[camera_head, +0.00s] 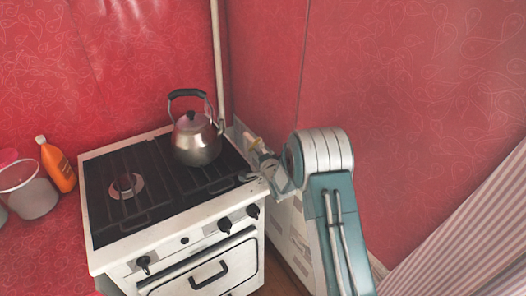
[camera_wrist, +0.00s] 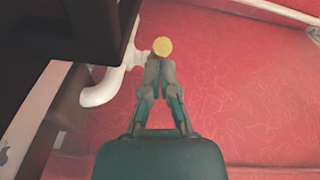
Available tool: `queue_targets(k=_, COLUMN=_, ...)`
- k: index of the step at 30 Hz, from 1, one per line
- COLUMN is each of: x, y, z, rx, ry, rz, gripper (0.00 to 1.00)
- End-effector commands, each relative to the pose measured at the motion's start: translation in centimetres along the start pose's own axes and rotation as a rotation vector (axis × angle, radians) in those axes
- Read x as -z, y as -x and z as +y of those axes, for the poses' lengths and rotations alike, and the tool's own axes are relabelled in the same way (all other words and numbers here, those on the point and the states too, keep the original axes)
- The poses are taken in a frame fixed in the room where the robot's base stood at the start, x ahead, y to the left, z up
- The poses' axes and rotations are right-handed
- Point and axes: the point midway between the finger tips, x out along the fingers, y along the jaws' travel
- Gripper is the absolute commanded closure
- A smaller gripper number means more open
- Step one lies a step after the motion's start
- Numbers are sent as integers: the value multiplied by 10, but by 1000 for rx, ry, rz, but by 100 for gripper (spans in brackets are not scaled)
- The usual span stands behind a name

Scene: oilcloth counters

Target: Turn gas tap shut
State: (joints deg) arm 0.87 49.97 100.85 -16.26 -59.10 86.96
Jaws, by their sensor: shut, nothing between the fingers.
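The gas tap's yellow handle (camera_wrist: 163,46) shows as a round end just past my fingertips in the wrist view. A small yellow part of it (camera_head: 254,142) also shows behind the stove's right side in the head view, mostly hidden by my arm. A white curved pipe (camera_wrist: 104,90) runs beside it. My gripper (camera_wrist: 159,62) is shut and empty, its fingertips close to the yellow handle. I cannot tell whether they touch.
A white gas stove (camera_head: 185,250) with black grates stands left of my arm, with a steel kettle (camera_head: 197,142) on it. A white pipe (camera_head: 216,55) runs up the red wall. An orange bottle (camera_head: 57,165) and a bucket (camera_head: 30,195) stand at left. A striped curtain (camera_head: 465,245) hangs at right.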

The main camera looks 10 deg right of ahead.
Motion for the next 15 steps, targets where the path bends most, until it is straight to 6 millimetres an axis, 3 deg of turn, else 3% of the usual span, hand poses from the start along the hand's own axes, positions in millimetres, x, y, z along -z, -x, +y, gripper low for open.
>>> queue_targets(k=15, x=-13, y=-7, z=-2, rx=0, ry=1, rz=0, gripper=100)
